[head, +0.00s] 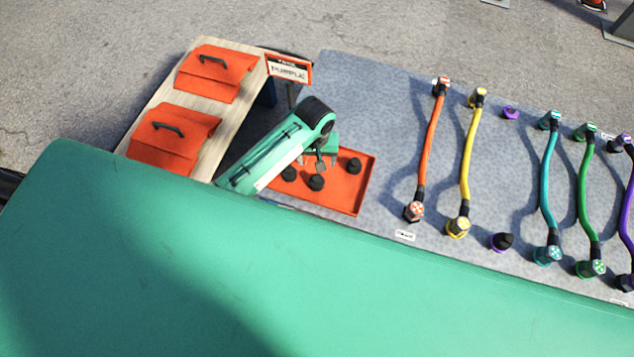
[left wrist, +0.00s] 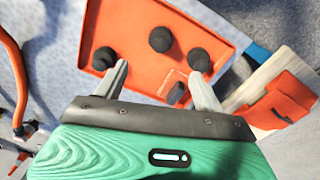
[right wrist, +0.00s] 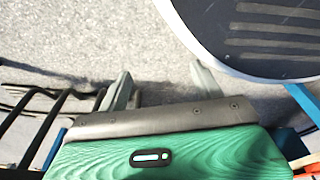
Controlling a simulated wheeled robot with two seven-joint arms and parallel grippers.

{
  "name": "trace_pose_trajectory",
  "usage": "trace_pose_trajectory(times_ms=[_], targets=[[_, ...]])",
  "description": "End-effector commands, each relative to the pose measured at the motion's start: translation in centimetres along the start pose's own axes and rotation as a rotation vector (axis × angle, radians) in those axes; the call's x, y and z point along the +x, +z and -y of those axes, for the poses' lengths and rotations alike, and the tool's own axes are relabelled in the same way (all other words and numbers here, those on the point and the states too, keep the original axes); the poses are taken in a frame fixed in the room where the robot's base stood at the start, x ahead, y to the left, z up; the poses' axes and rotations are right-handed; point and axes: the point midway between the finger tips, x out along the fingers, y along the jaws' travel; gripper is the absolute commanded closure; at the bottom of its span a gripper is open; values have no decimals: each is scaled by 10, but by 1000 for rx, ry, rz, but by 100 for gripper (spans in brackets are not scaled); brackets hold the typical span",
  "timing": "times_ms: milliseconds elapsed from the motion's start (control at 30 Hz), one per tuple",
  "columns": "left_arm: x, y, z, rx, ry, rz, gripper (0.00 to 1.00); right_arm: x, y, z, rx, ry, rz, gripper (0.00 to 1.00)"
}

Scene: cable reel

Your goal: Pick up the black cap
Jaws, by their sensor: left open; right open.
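Three black caps lie in the orange tray (head: 345,200): a left one (head: 289,173), a middle one (head: 316,182) and a right one (head: 354,165). My left gripper (head: 320,163) is over the tray, close to the left and middle caps. In the left wrist view the caps (left wrist: 104,58), (left wrist: 160,39) and (left wrist: 199,60) lie around and beyond the fingertips. This gripper (left wrist: 158,72) is open and empty. Another black cap (head: 505,240) sits on a purple connector on the table. My right gripper (right wrist: 160,72) is open and empty, away from the tray, and hidden in the head view.
Orange (head: 429,150), yellow (head: 469,150), teal, green and purple cables stand on the grey table (head: 375,85) to the right. Two orange covers with black handles (head: 215,72) lie on a wooden board at the left. A round dark surface (right wrist: 260,35) is beside my right gripper.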

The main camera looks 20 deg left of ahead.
Motion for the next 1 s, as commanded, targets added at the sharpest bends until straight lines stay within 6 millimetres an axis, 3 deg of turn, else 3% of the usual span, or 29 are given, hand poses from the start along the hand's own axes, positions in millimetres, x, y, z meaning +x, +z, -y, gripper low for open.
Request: trace_pose_trajectory(times_ms=[67,167,500,767,1000], targets=[[-8,-4,-2,-11,-11,3,30,4,1,0,0,-1,0,33],[-4,-4,-2,-19,-19,8,30,3,-1,1,1,-1,-2,33],[59,-3,-1,-19,-19,9,30,-12,-21,3,5,-5,-6,33],[79,-3,-1,-19,-18,8,30,-17,-26,4,7,-6,-5,33],[114,0,1,-18,-19,8,30,-26,-36,5,9,-8,-8,33]])
